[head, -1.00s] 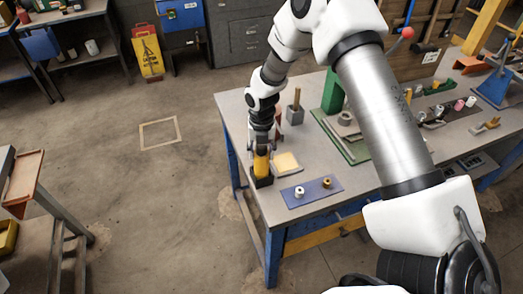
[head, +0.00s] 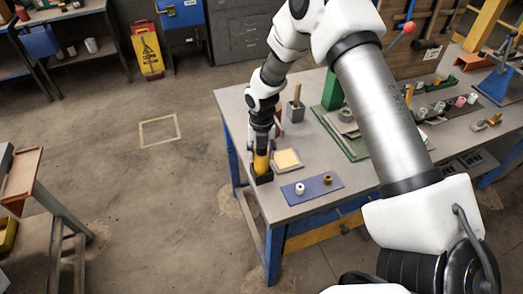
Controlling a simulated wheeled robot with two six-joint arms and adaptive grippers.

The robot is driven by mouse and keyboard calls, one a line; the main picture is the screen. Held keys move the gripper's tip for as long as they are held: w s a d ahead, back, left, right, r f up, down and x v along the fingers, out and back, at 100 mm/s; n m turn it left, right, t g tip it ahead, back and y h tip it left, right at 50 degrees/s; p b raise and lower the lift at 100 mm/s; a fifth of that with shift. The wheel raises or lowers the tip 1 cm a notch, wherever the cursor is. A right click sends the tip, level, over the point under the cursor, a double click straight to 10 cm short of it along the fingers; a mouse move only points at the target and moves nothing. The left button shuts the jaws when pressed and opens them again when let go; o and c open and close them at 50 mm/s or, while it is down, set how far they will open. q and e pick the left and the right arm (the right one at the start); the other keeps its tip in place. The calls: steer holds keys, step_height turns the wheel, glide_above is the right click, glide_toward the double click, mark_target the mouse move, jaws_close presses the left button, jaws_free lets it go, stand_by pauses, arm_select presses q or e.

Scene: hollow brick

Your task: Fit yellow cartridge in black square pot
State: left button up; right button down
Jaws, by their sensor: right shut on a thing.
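The yellow cartridge (head: 261,161) stands upright near the left edge of the workbench. Its lower end is at the mouth of the black square pot (head: 262,178); how deep it sits inside I cannot tell. My right gripper (head: 262,150) comes down from above and is shut on the upper part of the cartridge. The fingers are small and dark, so their exact contact is hard to make out. My left gripper is not in view.
Right beside the pot is a tray with a yellow pad (head: 287,160). A blue mat (head: 312,188) with two small spools lies in front. A grey block holding a wooden handle (head: 296,108) stands behind. My right arm covers much of the bench's right part.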

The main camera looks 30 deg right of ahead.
steer(key=shift+f+b, duration=0.3)
steer(key=shift+f, duration=0.25)
steer(key=shift+c, duration=2.1)
jaws_free()
steer(key=shift+r, duration=0.1)
step_height(320, 180, up, 12)
steer(key=shift+f, duration=0.1)
